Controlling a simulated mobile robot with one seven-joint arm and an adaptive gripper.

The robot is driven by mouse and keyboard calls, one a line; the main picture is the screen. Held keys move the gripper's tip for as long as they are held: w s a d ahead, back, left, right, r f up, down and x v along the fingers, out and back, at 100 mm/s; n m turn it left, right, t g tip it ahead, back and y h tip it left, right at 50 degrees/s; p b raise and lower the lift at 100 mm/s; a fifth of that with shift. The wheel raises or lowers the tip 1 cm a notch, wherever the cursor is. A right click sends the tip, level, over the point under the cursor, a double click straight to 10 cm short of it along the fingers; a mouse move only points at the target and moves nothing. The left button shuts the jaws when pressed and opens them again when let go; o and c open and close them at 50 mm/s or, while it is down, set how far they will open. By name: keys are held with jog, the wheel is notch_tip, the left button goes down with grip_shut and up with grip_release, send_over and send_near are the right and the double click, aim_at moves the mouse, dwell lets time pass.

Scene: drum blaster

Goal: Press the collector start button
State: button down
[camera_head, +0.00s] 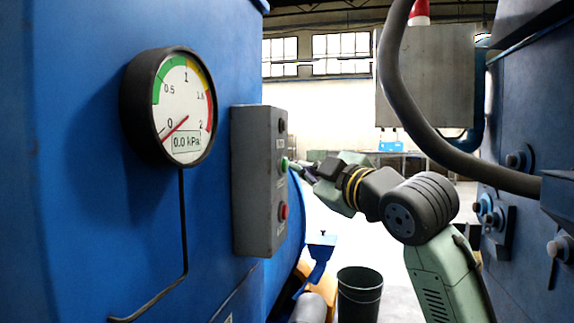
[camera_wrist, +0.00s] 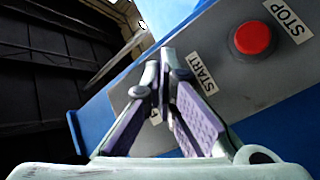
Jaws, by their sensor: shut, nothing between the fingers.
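A grey control box (camera_head: 257,190) is mounted on the blue machine wall in the head view, and its face (camera_wrist: 235,80) fills the right of the wrist view. It carries a green button (camera_head: 284,165) at mid height and a red button (camera_head: 283,212) below. The wrist view shows the red button (camera_wrist: 252,38) beside a STOP label (camera_wrist: 287,18), and a START label (camera_wrist: 203,74). My gripper (camera_head: 293,167) is shut and empty, its tips right at the green button; I cannot tell whether they touch. In the wrist view the fingers (camera_wrist: 168,62) hide the green button.
A round gauge (camera_head: 182,108) on the blue wall (camera_head: 75,200) reads 0.0 kPa. A thick dark hose (camera_head: 430,145) and a blue bolted panel (camera_head: 530,120) stand close on the right. A dark bin (camera_head: 359,295) stands on the floor below.

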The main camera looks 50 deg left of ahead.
jog(key=shift+s+a, duration=0.25)
jog(key=shift+a, duration=0.15)
dwell(0.8)
jog(key=shift+w+d+p, duration=0.3)
jog(key=shift+w+d, duration=0.15)
jog(key=shift+d, duration=0.3)
jog(key=w+d, duration=0.1)
jog(key=d, duration=0.2)
jog(key=w+d, duration=0.1)
jog(key=shift+w+d+p, duration=0.15)
jog(key=shift+w+p, duration=0.2)
jog(key=shift+f, duration=0.1)
dwell(0.8)
